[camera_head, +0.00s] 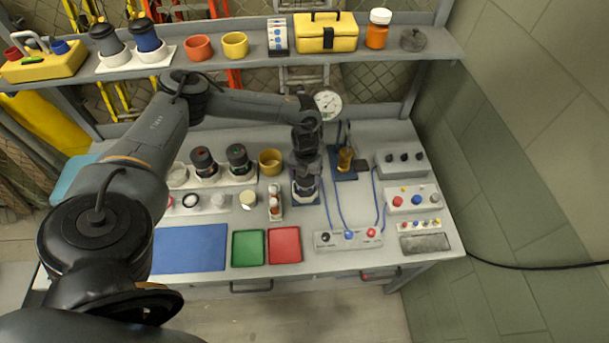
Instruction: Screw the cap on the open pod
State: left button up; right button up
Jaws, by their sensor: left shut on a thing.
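My left gripper (305,174) is shut, reaching straight down over the middle of the bench. It is closed on a small dark piece that it mostly hides; I cannot tell whether this is the cap. Two dark-topped pods, one at left (203,163) and one at right (238,160), stand upright in a white rack behind and to the left. I cannot make out which pod is open. My right gripper is out of view.
A yellow cup (270,161) and a white bottle stand (275,205) are just left of the gripper. Blue mat (190,249), green tray (248,264) and red tray (285,261) lie in front.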

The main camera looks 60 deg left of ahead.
pick_arm(q)
jog(key=shift+w+d, duration=0.15)
jog(key=o, duration=0.7)
jog(key=shift+o, duration=0.9)
jog(key=shift+d, duration=0.1)
jog(key=shift+r, duration=0.1)
